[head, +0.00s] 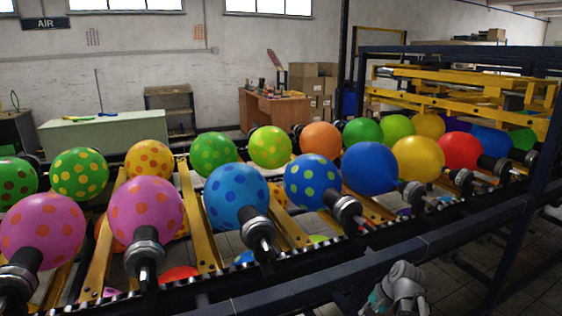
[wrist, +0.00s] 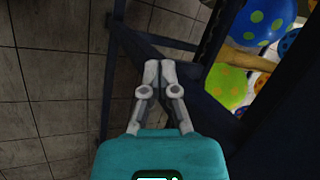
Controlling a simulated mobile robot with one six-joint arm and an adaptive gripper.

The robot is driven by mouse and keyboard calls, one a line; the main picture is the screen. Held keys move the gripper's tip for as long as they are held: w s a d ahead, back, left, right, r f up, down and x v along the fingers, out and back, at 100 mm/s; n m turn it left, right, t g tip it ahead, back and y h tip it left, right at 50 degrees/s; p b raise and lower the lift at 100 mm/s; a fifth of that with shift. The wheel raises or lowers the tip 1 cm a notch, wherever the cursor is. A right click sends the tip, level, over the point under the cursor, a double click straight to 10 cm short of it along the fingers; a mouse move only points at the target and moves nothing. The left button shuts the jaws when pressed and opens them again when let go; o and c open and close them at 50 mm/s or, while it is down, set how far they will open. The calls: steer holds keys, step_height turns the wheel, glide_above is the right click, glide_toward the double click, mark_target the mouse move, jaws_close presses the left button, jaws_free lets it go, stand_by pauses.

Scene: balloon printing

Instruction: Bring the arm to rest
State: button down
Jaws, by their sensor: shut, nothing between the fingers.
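My gripper (wrist: 160,66) shows in the wrist view with its two grey fingers together at the tips and nothing between them. It hangs above the tiled floor, beside a dark blue frame beam. In the head view, part of my arm (head: 402,290) shows at the bottom, right of centre, in front of the machine's dark front rail; the fingers cannot be made out there.
The balloon printing machine's dark rail (head: 300,285) crosses close beyond my arm. Rows of colored balloons, such as a blue dotted one (head: 236,193), sit on black holders above it. Tiled floor (wrist: 50,90) lies open on the wrist view's left.

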steer(key=s+a+f+n+g+h, duration=0.2)
steer(key=s+a+n+h, duration=0.3)
steer(key=s+a+n, duration=0.3)
step_height(320, 180, up, 19)
steer(key=w+p, duration=0.1)
steer(key=p, duration=1.7)
steer(key=shift+w+d+f+n+p, duration=0.15)
steer(key=shift+d+f+n+p, duration=0.05)
steer(key=shift+d+n+p, duration=0.1)
